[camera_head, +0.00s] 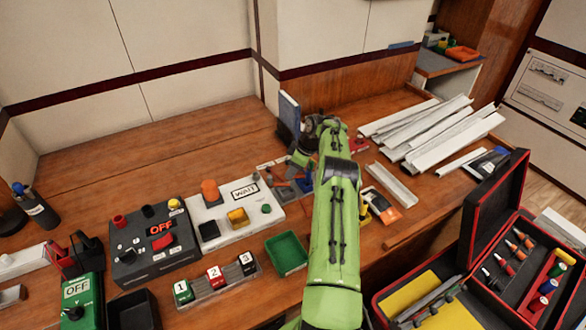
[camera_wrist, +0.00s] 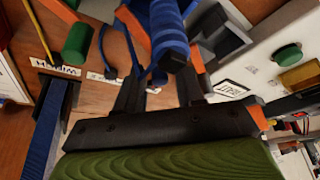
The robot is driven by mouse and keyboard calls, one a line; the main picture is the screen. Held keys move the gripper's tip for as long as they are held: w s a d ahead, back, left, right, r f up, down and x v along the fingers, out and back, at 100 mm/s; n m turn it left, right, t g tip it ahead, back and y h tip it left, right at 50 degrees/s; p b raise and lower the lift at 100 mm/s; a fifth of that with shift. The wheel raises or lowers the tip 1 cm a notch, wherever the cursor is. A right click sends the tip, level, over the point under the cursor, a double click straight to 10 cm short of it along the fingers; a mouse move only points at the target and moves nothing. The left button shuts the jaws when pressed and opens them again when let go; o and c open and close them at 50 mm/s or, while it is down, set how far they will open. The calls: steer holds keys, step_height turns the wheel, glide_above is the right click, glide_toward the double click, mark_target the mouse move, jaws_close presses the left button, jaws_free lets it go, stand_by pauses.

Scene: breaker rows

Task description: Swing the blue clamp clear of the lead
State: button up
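A blue ribbed handle (camera_wrist: 168,32), which looks like the clamp's, stands between the two black fingers of my gripper (camera_wrist: 160,75) in the wrist view. I cannot tell whether the fingers touch it. A thin blue cable (camera_wrist: 106,52), perhaps the lead, loops just left of the handle and bends close to it. In the head view my gripper (camera_head: 304,158) is low over the back of the bench, mostly hidden by my green arm. A small blue part (camera_head: 306,184) shows beside it. The clamp's jaw is hidden.
A white panel marked WAIT (camera_head: 222,219) lies to the left, with a green tray (camera_head: 287,252) in front. A blue upright board (camera_head: 289,112) stands close behind my gripper. White channel strips (camera_head: 440,128) and an open toolbox (camera_head: 470,262) are to the right.

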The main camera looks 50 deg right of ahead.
steer(key=shift+o, duration=0.2)
steer(key=p+v, duration=0.3)
steer(key=v, duration=1.2)
steer(key=shift+r, duration=0.3)
steer(key=shift+s+d, duration=0.1)
steer(key=shift+s, duration=0.05)
